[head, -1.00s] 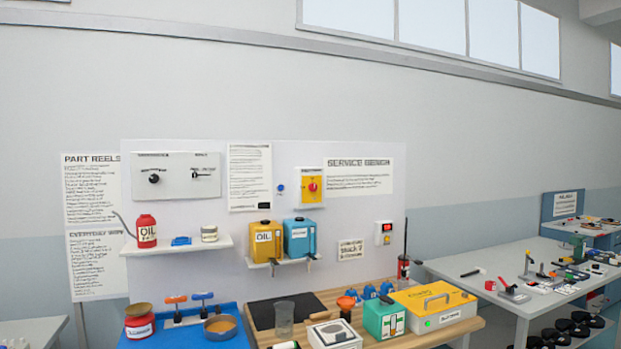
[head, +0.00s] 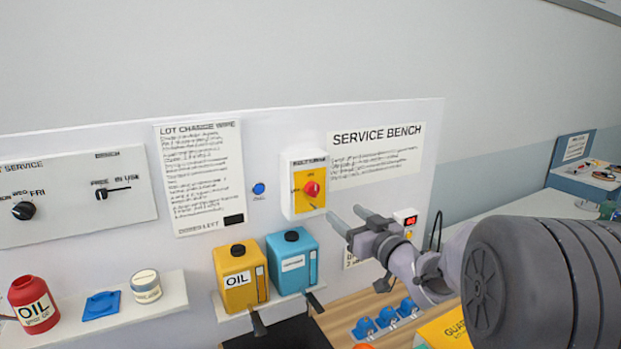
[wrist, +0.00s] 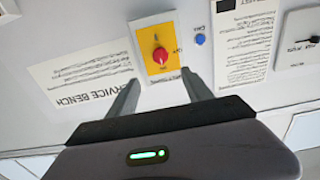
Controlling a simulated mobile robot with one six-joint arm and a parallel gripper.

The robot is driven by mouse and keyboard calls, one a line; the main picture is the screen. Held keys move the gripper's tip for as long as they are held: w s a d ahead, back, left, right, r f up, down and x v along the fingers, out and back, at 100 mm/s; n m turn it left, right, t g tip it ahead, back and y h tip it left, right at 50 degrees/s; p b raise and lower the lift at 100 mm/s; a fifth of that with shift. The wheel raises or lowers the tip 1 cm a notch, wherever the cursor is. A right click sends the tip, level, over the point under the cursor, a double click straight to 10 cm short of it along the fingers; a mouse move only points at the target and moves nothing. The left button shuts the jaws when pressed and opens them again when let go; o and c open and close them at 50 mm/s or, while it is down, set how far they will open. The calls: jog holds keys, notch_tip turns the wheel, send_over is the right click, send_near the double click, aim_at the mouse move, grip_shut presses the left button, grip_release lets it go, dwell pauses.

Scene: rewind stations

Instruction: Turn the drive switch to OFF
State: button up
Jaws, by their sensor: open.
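The drive switch is a red rotary knob (head: 311,189) on a yellow plate (head: 300,201) in a white box (head: 289,212), mounted on the wall panel. It also shows in the wrist view as a red knob (wrist: 160,55), where the picture is upside down. My gripper (head: 348,216) is right of and a little below the switch box in the head view. Its fingers are apart with nothing between them. In the wrist view my gripper (wrist: 160,90) points at the panel, with the knob beyond and between the fingertips. The knob's exact setting is too small to read.
A blue button (head: 258,189) is left of the switch box. A yellow oil can (head: 238,282) and a blue can (head: 290,270) stand on a shelf below. A small box with a red display (head: 405,217) is behind my arm.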

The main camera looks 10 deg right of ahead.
aim_at(315, 192)
jog(key=p+x, duration=0.1)
jog(key=x, duration=1.4)
jog(key=shift+w+a+f+p, duration=0.1)
jog(key=shift+w+a+p, duration=0.1)
jog(key=shift+p, duration=0.15)
grip_shut()
